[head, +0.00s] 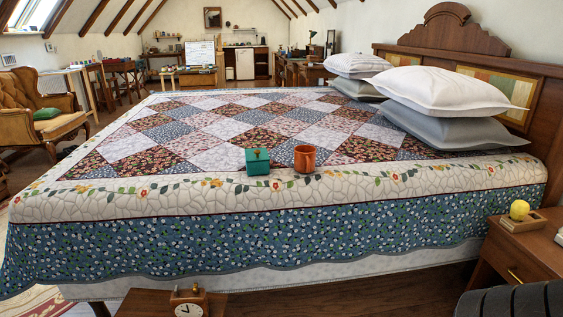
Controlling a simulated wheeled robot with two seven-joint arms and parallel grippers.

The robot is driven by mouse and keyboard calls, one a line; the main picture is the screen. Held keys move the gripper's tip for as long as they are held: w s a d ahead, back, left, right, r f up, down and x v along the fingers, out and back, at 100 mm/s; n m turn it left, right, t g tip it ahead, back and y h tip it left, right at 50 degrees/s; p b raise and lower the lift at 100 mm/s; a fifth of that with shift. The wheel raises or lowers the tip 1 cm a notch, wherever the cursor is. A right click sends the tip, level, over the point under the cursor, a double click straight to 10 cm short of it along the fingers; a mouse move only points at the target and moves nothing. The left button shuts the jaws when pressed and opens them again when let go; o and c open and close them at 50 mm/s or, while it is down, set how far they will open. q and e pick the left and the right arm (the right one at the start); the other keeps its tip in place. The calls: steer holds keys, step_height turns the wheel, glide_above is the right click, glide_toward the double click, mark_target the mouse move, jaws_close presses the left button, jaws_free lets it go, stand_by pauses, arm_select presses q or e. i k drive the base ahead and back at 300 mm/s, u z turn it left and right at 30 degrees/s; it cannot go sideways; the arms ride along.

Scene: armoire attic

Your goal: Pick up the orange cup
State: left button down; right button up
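The orange cup (305,158) stands upright on the near part of the quilted bed (240,222), close to its front edge. A handle shows on its right side. A green box (257,161) with a small clasp sits just left of the cup, with a narrow gap between them. Neither of my grippers shows in the head view, and nothing touches the cup.
White and grey pillows (448,92) are stacked at the right by the wooden headboard (450,22). A nightstand (525,245) with a yellow ball (519,210) stands front right. A small clock (188,303) is at the bottom. The quilt around the cup is mostly clear.

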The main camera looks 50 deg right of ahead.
mark_target(304, 155)
steer(key=u, duration=0.55)
steer(key=i, duration=0.35)
steer(key=z, duration=2.5)
steer(key=i, duration=0.5)
steer(key=k, duration=0.5)
steer(key=u, duration=2.85)
steer(key=k, duration=0.85)
steer(key=z, duration=1.4)
steer(key=i, duration=0.6)
